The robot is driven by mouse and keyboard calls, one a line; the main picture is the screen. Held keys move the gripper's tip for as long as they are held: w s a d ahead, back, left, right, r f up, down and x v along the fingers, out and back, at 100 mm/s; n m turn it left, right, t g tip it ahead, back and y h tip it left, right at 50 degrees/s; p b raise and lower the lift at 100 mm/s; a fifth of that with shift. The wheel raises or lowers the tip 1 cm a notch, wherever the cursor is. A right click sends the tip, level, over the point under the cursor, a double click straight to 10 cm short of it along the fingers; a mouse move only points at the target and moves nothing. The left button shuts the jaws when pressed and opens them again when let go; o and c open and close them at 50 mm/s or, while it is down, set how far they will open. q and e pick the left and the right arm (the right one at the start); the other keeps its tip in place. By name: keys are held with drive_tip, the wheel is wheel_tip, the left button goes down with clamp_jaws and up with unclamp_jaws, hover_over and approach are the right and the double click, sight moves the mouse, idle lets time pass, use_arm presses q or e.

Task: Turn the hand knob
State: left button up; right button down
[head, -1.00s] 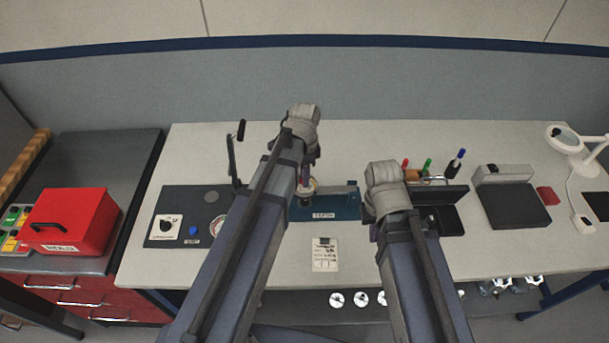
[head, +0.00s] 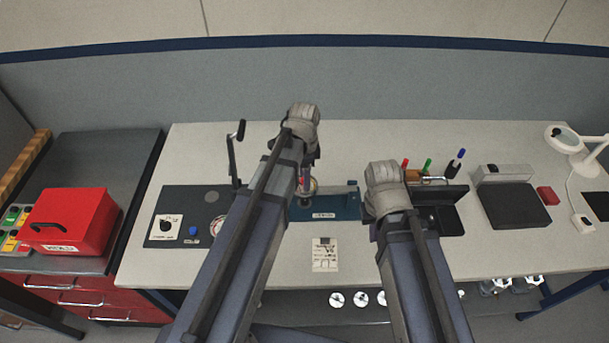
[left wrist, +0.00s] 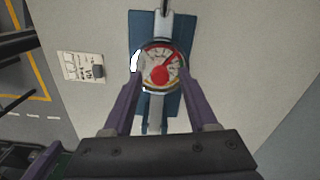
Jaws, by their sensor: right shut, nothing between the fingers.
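A round dial (left wrist: 163,68) with a white face, a red centre and a red pointer sits on a blue fixture (left wrist: 171,106) in the left wrist view. In the head view, the blue fixture (head: 340,207) stands on the bench, partly hidden by my left arm. No part is clearly readable as the hand knob. My left gripper (left wrist: 160,74) has its purple fingers apart, one on each side of the dial; I cannot tell whether they touch it. It also shows in the head view (head: 306,180). My right gripper (head: 374,232) is shut and empty, mostly hidden behind its arm.
A dark panel (head: 176,203) with a black selector and a blue button (head: 193,230) lies left of my left arm. A crank handle (head: 236,155) stands behind it. A printed card (head: 325,254) lies in front of the fixture. A black tray (head: 447,218) is at right.

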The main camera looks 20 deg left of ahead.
use_arm(q)
wheel_tip(320, 180, up, 8)
drive_tip(key=p, duration=0.8)
drive_tip(key=shift+f, duration=0.1)
idle(0.3)
drive_tip(key=shift+s+d+f, duration=0.1)
drive_tip(key=shift+s+f, duration=0.05)
drive_tip(key=s+d+f+n+b, duration=0.4)
drive_tip(key=s+d, duration=0.1)
drive_tip(key=s, duration=0.2)
drive_tip(key=s+d+f+n+y+b, duration=0.1)
drive_tip(key=s+d+f+n+b, duration=0.2)
drive_tip(key=s+d+n+b, duration=0.1)
drive_tip(key=s+d+n, duration=0.1)
drive_tip(key=s, duration=0.1)
drive_tip(key=shift+s+f, duration=0.35)
drive_tip(key=shift+s, duration=0.05)
idle(1.3)
